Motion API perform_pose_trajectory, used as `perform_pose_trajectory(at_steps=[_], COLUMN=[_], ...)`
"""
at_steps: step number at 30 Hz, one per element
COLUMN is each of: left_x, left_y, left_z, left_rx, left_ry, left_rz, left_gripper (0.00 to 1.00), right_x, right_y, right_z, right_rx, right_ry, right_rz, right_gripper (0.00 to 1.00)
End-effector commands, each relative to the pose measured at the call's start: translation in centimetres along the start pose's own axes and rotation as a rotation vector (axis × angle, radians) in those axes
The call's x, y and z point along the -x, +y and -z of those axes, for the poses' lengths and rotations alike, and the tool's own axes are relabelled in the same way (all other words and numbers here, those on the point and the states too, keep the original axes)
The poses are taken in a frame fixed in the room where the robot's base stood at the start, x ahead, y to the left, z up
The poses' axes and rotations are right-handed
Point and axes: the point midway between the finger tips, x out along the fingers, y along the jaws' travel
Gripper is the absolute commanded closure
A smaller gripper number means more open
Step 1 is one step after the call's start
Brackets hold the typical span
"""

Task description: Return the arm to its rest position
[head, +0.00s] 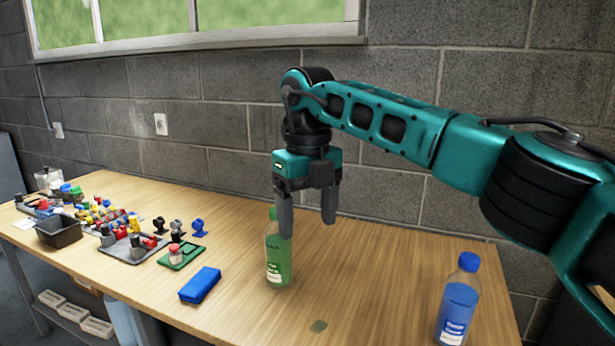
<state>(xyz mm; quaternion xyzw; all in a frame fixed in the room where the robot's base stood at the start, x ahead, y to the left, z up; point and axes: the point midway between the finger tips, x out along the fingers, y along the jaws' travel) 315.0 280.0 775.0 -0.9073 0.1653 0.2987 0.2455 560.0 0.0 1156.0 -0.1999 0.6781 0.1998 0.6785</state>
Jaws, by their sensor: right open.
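My right arm, teal and black, reaches in from the right in the head view. Its gripper (308,218) points down, open, with its two fingers apart. One finger overlaps the upper part of a green bottle (278,262) that stands upright on the wooden table (370,290). I cannot tell whether the finger touches the bottle. Nothing is held between the fingers. My left gripper is not in view.
A blue-capped bottle (457,305) stands upright at the right front. A blue block (200,285), a green pad (181,256) with a small jar, a black bin (58,231) and several small coloured parts fill the left.

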Motion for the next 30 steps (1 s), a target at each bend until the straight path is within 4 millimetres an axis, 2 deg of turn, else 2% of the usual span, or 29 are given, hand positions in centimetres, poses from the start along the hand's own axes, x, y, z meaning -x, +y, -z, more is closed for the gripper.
perform_pose_trajectory(at_steps=[1, 3, 16, 18, 24, 27, 30], left_x=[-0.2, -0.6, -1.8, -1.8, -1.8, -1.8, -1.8], left_y=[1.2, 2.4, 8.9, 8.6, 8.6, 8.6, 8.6], left_z=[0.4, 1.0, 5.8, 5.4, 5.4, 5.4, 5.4], left_rx=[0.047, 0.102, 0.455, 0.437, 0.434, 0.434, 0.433], left_ry=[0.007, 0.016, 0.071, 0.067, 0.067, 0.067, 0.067], left_rz=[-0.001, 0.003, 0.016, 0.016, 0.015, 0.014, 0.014], left_gripper=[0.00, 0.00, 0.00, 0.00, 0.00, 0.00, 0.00], right_x=[0.0, 0.0, 0.0, -3.0, -8.0, -9.6, -10.2], right_y=[0.0, 0.0, 0.0, 2.7, 10.1, 14.3, 18.3], right_z=[0.0, 0.0, 0.0, -0.3, -0.2, 0.2, 0.8], right_rx=[0.000, 0.000, 0.000, 0.046, 0.116, 0.118, 0.079], right_ry=[0.000, 0.000, 0.000, -0.004, -0.046, -0.076, -0.116], right_rz=[0.000, 0.000, 0.000, -0.124, -0.481, -0.706, -0.965], right_gripper=[0.26, 0.26, 0.26, 0.26, 0.26, 0.26, 0.26])
